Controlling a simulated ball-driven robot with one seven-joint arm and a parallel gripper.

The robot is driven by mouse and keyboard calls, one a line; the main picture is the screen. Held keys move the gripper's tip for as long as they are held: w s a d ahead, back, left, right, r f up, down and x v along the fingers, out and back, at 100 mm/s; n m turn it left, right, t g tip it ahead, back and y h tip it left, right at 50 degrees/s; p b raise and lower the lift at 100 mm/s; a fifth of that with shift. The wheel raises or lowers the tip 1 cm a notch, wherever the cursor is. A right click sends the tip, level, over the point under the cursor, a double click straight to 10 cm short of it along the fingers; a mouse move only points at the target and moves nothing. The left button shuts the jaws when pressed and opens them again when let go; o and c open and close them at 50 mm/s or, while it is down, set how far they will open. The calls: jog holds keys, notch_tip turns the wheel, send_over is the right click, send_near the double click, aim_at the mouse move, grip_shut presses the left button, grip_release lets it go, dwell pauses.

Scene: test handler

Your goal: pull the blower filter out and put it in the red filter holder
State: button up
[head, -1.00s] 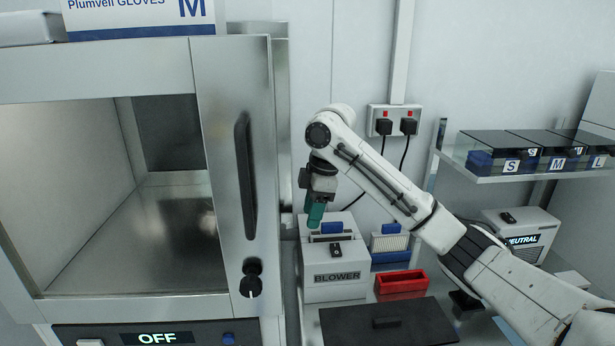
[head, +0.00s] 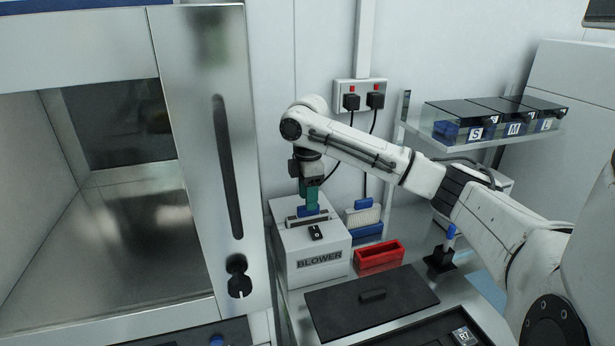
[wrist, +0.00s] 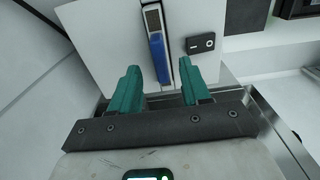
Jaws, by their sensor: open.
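The blower (head: 320,266) is a white box with a dark label on its front. The blower filter sits in the slot on top, its blue grip (head: 308,211) showing; its body is hidden inside. In the wrist view the blue filter grip (wrist: 157,52) lies between my teal fingers, with a gap on both sides. My gripper (head: 312,200) is open, pointing down right at the grip; I cannot tell whether the tips reach down past it. It also shows in the wrist view (wrist: 159,70). The red filter holder (head: 380,260) stands right of the blower and looks empty.
A blue holder with a pale filter (head: 362,216) stands behind the red holder. A black switch (head: 316,232) is on the blower top. A dark flat panel (head: 350,308) lies in front. The steel cabinet door (head: 215,160) is close on the left.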

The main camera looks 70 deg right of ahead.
aim_at(304, 217)
jog(key=shift+f, duration=1.2)
jog(key=shift+c, duration=0.2)
grip_shut()
